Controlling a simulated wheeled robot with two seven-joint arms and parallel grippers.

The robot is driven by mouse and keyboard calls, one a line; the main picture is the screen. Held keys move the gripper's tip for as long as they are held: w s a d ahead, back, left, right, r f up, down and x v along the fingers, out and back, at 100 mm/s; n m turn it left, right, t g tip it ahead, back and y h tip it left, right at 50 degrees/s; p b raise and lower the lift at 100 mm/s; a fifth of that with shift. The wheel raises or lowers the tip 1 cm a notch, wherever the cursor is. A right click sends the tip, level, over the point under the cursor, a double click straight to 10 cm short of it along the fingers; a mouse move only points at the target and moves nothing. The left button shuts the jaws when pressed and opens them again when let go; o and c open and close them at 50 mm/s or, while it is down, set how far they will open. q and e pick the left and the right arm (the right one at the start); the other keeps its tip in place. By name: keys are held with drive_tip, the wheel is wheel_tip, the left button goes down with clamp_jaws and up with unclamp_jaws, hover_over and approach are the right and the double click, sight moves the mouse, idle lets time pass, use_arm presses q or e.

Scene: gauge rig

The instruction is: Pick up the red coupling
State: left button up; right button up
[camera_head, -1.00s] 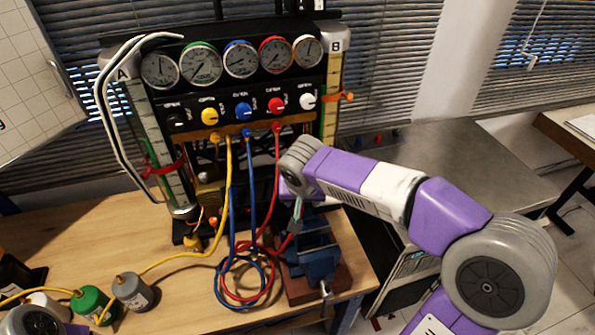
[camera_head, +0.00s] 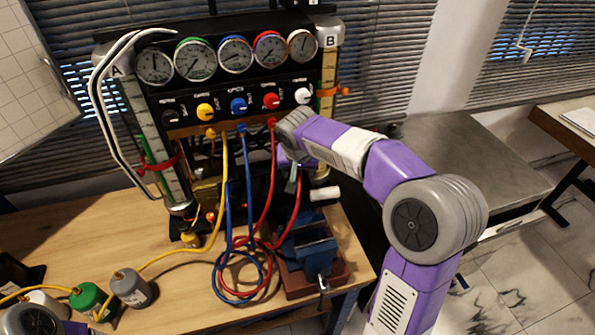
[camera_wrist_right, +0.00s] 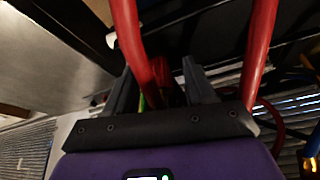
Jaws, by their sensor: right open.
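The red hose (camera_head: 270,190) runs down from the panel and loops on the bench; its free part rises to my right gripper (camera_head: 293,182), in front of the rig. In the right wrist view the red hose (camera_wrist_right: 131,38) passes close to the two dark fingers of the right gripper (camera_wrist_right: 163,88), which stand apart. A dark red piece (camera_wrist_right: 187,78) shows between the fingers; I cannot tell whether it is the red coupling or more hose. The coupling is not clearly visible in the head view. My left gripper is out of view.
A blue vise (camera_head: 312,252) stands below the right gripper. The blue hose (camera_head: 249,185) and yellow hose (camera_head: 223,180) hang left of the red one. The gauge panel (camera_head: 240,95) is behind. Green (camera_head: 90,300) and grey (camera_head: 131,289) canisters stand at front left.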

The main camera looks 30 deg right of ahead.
drive_tip(key=shift+c, duration=0.4)
clamp_jaws()
drive_tip(key=shift+r, duration=0.1)
